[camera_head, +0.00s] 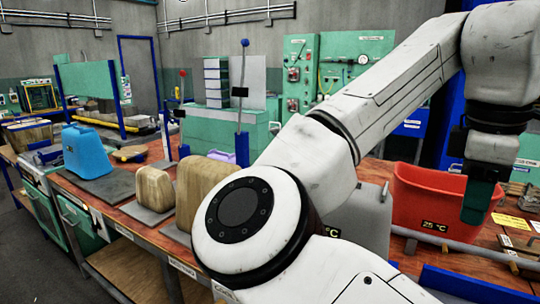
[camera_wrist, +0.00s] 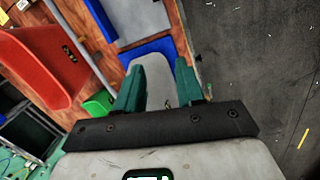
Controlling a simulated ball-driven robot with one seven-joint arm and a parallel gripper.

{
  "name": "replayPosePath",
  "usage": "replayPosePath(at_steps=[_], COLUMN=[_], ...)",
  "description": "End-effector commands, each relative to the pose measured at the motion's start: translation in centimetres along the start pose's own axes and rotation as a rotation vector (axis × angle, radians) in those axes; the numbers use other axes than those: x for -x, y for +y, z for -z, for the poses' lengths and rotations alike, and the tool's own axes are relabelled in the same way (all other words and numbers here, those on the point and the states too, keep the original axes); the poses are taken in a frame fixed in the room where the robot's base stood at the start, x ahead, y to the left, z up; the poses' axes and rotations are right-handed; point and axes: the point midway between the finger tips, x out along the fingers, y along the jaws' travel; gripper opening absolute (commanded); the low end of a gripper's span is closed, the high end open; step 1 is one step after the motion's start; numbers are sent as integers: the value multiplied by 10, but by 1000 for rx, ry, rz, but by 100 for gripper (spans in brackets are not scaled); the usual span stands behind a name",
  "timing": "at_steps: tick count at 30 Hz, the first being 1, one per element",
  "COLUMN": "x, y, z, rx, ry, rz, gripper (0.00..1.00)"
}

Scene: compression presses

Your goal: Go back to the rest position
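My gripper (camera_head: 483,202) hangs with its dark green fingers pointing down, in front of the right part of the red bin in the head view. In the wrist view my gripper (camera_wrist: 160,88) has its two green fingers apart. A light grey surface shows between and beyond them, and I see nothing clamped. My white arm crosses the right half of the head view, raised at the elbow and bent down at the wrist. It hides part of the bench.
The red bin (camera_head: 425,205) with a temperature display stands on the bench. A grey container (camera_head: 368,222) is left of it, partly hidden by my arm. Wooden-looking blocks (camera_head: 155,188) and a blue container (camera_head: 88,150) stand further left. Dark floor (camera_wrist: 265,60) lies open beside the bench.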

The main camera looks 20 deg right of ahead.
Motion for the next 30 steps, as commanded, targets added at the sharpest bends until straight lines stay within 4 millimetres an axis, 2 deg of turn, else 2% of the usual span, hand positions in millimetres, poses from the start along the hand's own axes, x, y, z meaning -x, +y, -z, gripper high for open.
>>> replayPosePath(at_steps=[8, 18, 25, 30], x=[-39, -104, -156, -203], y=[20, 47, 47, 34], z=[0, 5, 13, 19], rx=[-181, -357, -384, -378], ry=[-59, -58, -1, 56], rz=[-177, -458, -569, -586], gripper=[38, 38, 38, 38])
